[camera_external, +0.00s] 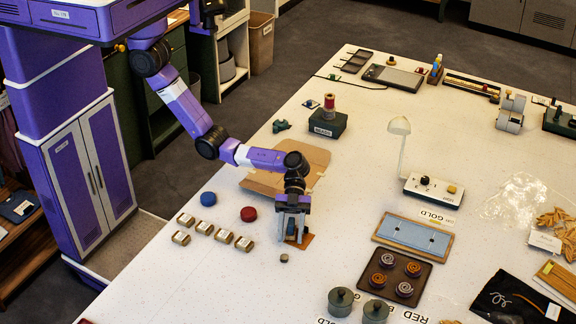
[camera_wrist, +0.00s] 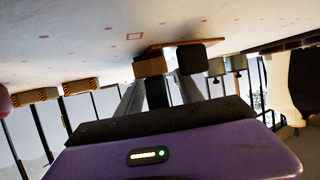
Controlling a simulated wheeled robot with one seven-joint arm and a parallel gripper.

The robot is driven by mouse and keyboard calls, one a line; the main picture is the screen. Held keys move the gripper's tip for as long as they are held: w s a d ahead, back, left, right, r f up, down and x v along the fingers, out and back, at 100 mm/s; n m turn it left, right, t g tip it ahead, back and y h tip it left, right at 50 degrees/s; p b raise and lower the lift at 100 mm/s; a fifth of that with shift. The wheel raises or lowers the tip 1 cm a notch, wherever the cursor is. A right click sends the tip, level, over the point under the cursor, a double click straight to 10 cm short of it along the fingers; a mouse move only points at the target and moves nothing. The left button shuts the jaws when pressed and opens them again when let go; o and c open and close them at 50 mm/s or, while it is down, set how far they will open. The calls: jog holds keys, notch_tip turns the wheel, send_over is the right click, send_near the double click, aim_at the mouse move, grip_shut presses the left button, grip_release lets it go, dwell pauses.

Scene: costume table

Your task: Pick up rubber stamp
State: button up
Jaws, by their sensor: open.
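My gripper (camera_external: 291,236) points down at the table with its two grey fingers apart, low over a small orange-brown board (camera_external: 305,240). A small dark blue upright piece (camera_external: 291,225), possibly the rubber stamp's handle, shows between the fingers. In the wrist view my gripper (camera_wrist: 170,66) reaches toward the tabletop, and a dark upright piece (camera_wrist: 156,94) stands between the fingers. The thin brown board (camera_wrist: 172,44) shows beyond the fingertips. The fingers hide most of the piece, so I cannot tell whether they touch it.
A tiny round piece (camera_external: 284,257) lies just in front. A cardboard piece (camera_external: 270,180) lies behind; a dark tray of coils (camera_external: 395,275) stands right.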

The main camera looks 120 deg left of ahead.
grip_shut()
jog(key=shift+r, duration=0.1)
dwell(0.3)
notch_tip(320, 180, up, 23)
jog(key=w+b, duration=0.3)
jog(key=b, duration=0.3)
jog(key=p, duration=0.2)
send_over(290, 236)
jog(key=w, duration=0.3)
notch_tip(290, 236, down, 19)
jog(key=shift+d+f, duration=0.1)
jog(key=shift+f, duration=0.05)
